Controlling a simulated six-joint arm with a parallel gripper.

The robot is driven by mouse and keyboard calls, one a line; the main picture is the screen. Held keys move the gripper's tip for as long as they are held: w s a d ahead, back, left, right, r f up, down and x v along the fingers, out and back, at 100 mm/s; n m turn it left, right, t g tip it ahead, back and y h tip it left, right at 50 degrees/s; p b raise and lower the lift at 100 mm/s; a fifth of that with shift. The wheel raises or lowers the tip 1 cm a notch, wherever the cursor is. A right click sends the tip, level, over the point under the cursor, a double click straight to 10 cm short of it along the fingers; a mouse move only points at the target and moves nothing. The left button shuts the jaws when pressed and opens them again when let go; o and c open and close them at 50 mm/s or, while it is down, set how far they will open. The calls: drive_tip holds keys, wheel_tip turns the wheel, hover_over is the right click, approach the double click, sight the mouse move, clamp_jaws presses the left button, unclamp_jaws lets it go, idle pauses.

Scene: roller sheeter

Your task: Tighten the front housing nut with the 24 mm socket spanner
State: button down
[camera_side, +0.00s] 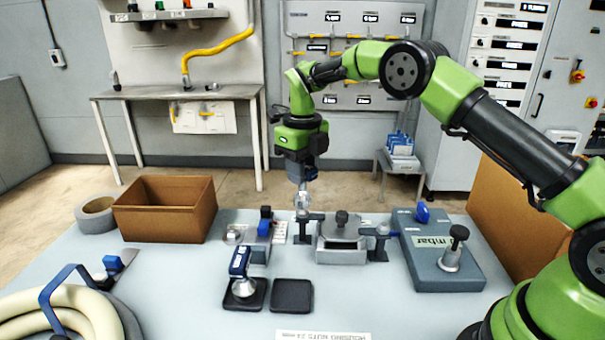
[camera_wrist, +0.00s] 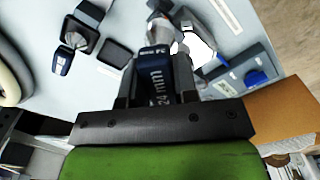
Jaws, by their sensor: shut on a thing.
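My gripper (camera_side: 302,172) is shut on the 24 mm socket spanner, whose blue handle (camera_wrist: 160,78) reads "24 mm" in the wrist view. In the side view its bright metal socket (camera_side: 302,200) points down at the left end of the roller sheeter (camera_side: 341,240), over the dark left housing post (camera_side: 302,229). The nut there is hidden by the socket, and I cannot tell whether the socket is seated on it. The right housing post (camera_side: 379,243) stands uncovered at the sheeter's other end. The sheeter also shows in the wrist view (camera_wrist: 205,50).
A second blue-handled spanner (camera_side: 240,264) stands on a black pad, beside an empty black pad (camera_side: 292,296). A grey "mbar" unit (camera_side: 440,270) stands right of the sheeter. A cardboard box (camera_side: 165,208), tape roll (camera_side: 97,214) and coiled hose (camera_side: 70,305) are left. The front middle is mostly clear.

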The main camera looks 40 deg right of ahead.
drive_tip(key=shift+r, duration=0.2)
drive_tip(key=shift+r, duration=2.5)
